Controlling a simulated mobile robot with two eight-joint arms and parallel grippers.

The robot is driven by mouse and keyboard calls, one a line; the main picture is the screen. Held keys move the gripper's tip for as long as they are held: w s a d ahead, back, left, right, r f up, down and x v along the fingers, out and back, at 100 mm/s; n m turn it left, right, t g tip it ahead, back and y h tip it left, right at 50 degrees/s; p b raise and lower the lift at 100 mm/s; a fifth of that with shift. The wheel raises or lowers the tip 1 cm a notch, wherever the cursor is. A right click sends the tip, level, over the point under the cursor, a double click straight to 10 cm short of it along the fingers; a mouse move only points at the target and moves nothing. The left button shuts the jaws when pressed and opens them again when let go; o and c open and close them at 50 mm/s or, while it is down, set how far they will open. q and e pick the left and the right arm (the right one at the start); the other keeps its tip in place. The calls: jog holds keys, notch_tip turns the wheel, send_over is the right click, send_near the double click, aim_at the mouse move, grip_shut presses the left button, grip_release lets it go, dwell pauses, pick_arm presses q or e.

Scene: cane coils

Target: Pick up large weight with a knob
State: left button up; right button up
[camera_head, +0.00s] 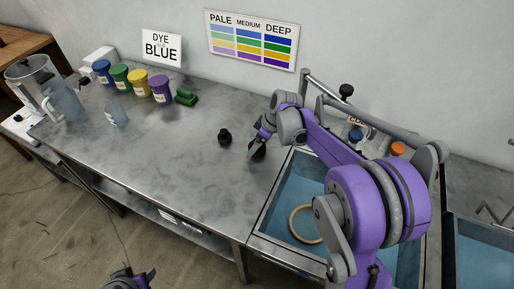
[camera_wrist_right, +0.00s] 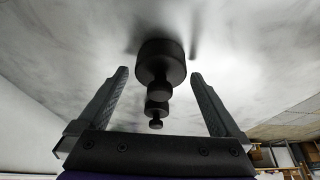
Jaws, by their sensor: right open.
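A black weight with a knob (camera_head: 225,136) stands upright on the grey metal table in the head view. A second dark weight (camera_head: 258,151) is beside my right gripper (camera_head: 259,140), partly hidden by it. In the right wrist view, a wide black weight with a knob (camera_wrist_right: 160,62) appears between the spread fingers of my right gripper (camera_wrist_right: 160,73), with gaps on both sides. A smaller-looking knobbed weight (camera_wrist_right: 156,110) lines up with it there. I cannot tell their true sizes from this. My left gripper (camera_head: 132,279) is low at the bottom edge, away from the table; its jaws are unclear.
A sink of blue liquid (camera_head: 285,190) with a cane ring (camera_head: 303,224) lies right of the weights. Dye jars (camera_head: 140,82), a green object (camera_head: 186,97), a beaker (camera_head: 117,114) and a clear pitcher (camera_head: 58,95) stand at the left. The middle of the table is clear.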

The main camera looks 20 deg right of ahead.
grip_shut()
dwell(0.4)
jog(key=shift+r, duration=0.1)
